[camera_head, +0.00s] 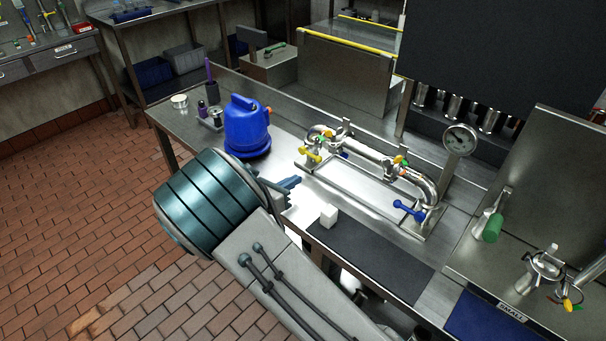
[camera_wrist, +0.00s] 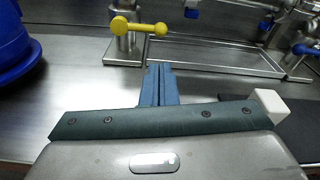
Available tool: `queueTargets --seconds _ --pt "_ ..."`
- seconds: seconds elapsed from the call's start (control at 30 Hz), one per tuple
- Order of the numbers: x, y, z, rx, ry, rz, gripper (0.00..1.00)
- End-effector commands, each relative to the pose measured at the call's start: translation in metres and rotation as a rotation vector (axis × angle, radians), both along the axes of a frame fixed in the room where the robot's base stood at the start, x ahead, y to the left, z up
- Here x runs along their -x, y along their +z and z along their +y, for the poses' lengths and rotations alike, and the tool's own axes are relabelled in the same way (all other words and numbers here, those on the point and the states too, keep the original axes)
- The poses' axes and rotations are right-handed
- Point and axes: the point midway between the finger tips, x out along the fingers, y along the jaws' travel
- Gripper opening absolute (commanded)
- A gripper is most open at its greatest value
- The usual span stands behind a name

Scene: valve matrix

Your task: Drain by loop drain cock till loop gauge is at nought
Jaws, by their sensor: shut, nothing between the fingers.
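A polished pipe loop (camera_head: 365,155) stands over a shallow steel tray (camera_head: 350,191) on the bench. A round gauge (camera_head: 459,140) stands at its right end; its needle is too small to read. A yellow handle (camera_head: 311,156) is at the loop's left end, and also shows in the wrist view (camera_wrist: 138,27). A blue lever (camera_head: 408,210) is at the right end. I cannot tell which handle is the drain cock. My gripper (camera_wrist: 158,70) is shut and empty, its fingertips just short of the yellow handle in the wrist view; the head view shows them left of the tray (camera_head: 292,182).
A blue jug (camera_head: 246,126) stands close left of my gripper. A small white block (camera_head: 328,215) sits at the bench's front, beside a dark mat (camera_head: 368,260). Another fitting with a green handle (camera_head: 492,227) is at the right. Bare bench lies around my fingers.

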Motion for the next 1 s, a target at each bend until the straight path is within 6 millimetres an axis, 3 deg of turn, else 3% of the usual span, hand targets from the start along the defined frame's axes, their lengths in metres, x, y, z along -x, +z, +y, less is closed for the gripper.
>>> queueTargets --seconds 0.5,1.0 --pt "-0.063 -0.011 -0.053 -0.001 -0.002 0.0 0.0" --pt "-0.07 -0.012 -0.056 0.0 -0.001 0.001 0.0"
